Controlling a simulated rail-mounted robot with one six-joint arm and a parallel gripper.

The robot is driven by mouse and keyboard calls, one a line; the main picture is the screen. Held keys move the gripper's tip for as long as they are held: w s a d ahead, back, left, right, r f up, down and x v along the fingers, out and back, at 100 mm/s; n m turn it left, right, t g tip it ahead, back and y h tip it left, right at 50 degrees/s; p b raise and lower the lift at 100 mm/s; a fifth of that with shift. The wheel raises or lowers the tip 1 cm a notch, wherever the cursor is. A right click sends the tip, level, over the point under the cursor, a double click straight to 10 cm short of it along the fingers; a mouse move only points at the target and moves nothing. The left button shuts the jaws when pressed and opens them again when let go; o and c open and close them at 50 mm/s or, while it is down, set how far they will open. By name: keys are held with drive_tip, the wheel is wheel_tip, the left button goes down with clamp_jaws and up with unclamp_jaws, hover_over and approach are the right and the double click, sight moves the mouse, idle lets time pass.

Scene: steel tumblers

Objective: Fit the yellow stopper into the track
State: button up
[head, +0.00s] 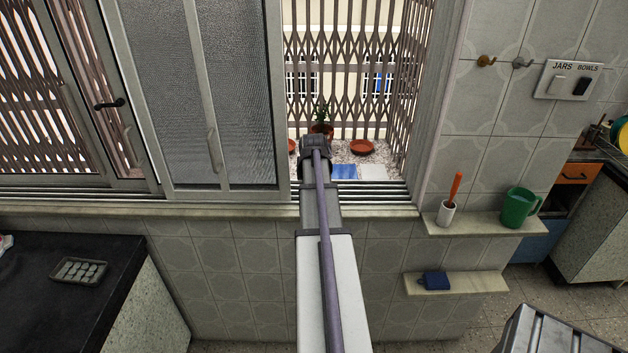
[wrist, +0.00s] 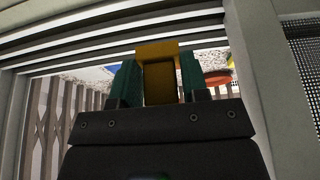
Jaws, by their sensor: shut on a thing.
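The yellow stopper (wrist: 158,82) is between the two green fingers of my gripper (wrist: 159,72) in the wrist view. My gripper is shut on it. The stopper has a wider yellow top edge and a darker yellow body. The window track (wrist: 110,42) shows as pale parallel rails just beyond the stopper; I cannot tell whether they touch. In the head view my arm reaches out to the window opening, over the track (head: 385,192). The stopper and fingers are hidden there behind my wrist.
Sliding window panes (head: 190,90) stand left of the opening. A folding lattice grille (head: 345,60) closes the far side. Beyond the track are a potted plant (head: 321,128), an orange saucer (head: 362,147) and a blue cloth-like piece (head: 343,171). A shelf (head: 480,223) holds a green mug (head: 518,207).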

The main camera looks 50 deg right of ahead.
drive_tip(key=shift+f+b, duration=1.75)
drive_tip(key=shift+f, duration=0.4)
drive_tip(key=shift+s+a+r, duration=0.1)
drive_tip(key=shift+f+b, duration=0.95)
drive_tip(key=shift+f, duration=0.1)
drive_tip(key=shift+a, duration=0.1)
idle(0.3)
drive_tip(key=o, duration=0.8)
drive_tip(key=shift+s, duration=0.1)
drive_tip(key=shift+o, duration=0.9)
drive_tip(key=p+v, duration=1)
drive_tip(key=v, duration=0.1)
drive_tip(key=shift+d, duration=0.25)
